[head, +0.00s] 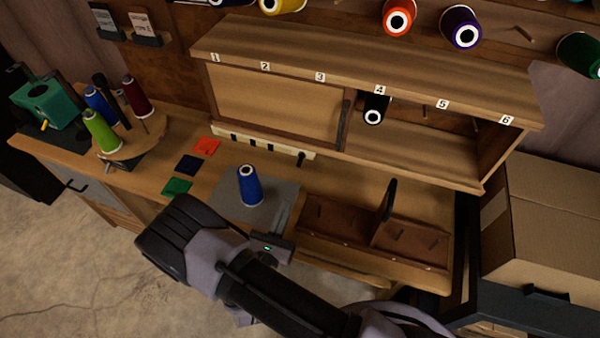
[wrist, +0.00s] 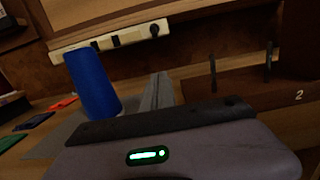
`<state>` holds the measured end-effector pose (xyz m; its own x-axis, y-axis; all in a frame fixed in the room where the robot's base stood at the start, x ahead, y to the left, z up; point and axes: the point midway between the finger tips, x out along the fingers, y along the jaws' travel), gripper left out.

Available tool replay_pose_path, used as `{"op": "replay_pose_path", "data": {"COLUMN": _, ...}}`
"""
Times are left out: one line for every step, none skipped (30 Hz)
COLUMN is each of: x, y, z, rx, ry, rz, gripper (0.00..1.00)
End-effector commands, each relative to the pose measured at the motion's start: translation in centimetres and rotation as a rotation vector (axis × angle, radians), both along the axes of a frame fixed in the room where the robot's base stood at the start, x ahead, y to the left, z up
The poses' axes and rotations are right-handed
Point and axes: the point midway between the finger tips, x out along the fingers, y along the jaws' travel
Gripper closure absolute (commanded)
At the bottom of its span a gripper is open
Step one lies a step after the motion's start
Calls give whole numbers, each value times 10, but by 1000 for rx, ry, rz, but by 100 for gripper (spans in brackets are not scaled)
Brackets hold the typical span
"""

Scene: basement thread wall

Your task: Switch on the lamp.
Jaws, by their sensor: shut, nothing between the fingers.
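No lamp that I can make out shows in either view. A pale power strip (head: 262,142) with dark sockets or switches runs along the back of the bench, under the cabinet. It also shows in the wrist view (wrist: 110,42), with a black plug (wrist: 154,31) at its right end. My gripper (head: 271,246) is over the bench's front edge, in front of the grey mat and well short of the strip. In the wrist view its dark front bar (wrist: 155,122) crosses the lower middle. It is shut and holds nothing; its fingertips are hard to make out.
A blue spool (head: 249,186) stands on the grey mat (head: 275,200), between my gripper and the strip. A brown divided tray (head: 335,222) with upright pegs lies to the right. Coloured patches (head: 188,164) and a round spool stand (head: 150,150) are left. A cardboard box (head: 550,220) stands right.

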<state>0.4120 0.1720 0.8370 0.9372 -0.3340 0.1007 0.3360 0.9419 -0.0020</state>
Motion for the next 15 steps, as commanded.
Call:
{"op": "replay_pose_path", "data": {"x": 0, "y": 0, "z": 0, "rx": 0, "ry": 0, "rz": -1, "gripper": 100}}
{"op": "replay_pose_path", "data": {"x": 0, "y": 0, "z": 1, "rx": 1, "ry": 0, "rz": -1, "gripper": 100}}
{"op": "replay_pose_path", "data": {"x": 0, "y": 0, "z": 1, "rx": 1, "ry": 0, "rz": -2, "gripper": 100}}
{"op": "replay_pose_path", "data": {"x": 0, "y": -1, "z": 1, "rx": 1, "ry": 0, "rz": -2, "gripper": 100}}
{"op": "replay_pose_path", "data": {"x": 0, "y": -1, "z": 1, "rx": 1, "ry": 0, "rz": -3, "gripper": 100}}
{"op": "replay_pose_path", "data": {"x": 1, "y": -1, "z": 1, "rx": 1, "ry": 0, "rz": -3, "gripper": 100}}
{"op": "replay_pose_path", "data": {"x": 2, "y": -1, "z": 1, "rx": 1, "ry": 0, "rz": -4, "gripper": 100}}
{"op": "replay_pose_path", "data": {"x": 3, "y": -2, "z": 0, "rx": 1, "ry": -1, "rz": -5, "gripper": 100}}
{"op": "replay_pose_path", "data": {"x": 7, "y": -4, "z": 1, "rx": 2, "ry": -1, "rz": -8, "gripper": 100}}
{"op": "replay_pose_path", "data": {"x": 11, "y": -5, "z": 0, "rx": 3, "ry": -1, "rz": -8, "gripper": 100}}
{"op": "replay_pose_path", "data": {"x": 15, "y": -7, "z": 1, "rx": 4, "ry": -1, "rz": -10, "gripper": 100}}
{"op": "replay_pose_path", "data": {"x": 22, "y": -10, "z": 1, "rx": 4, "ry": -1, "rz": -10, "gripper": 100}}
{"op": "replay_pose_path", "data": {"x": 28, "y": -13, "z": 2, "rx": 4, "ry": -1, "rz": -11, "gripper": 100}}
{"op": "replay_pose_path", "data": {"x": 35, "y": -15, "z": 2, "rx": 5, "ry": -2, "rz": -11, "gripper": 100}}
{"op": "replay_pose_path", "data": {"x": 43, "y": -18, "z": 2, "rx": 4, "ry": -1, "rz": -11, "gripper": 100}}
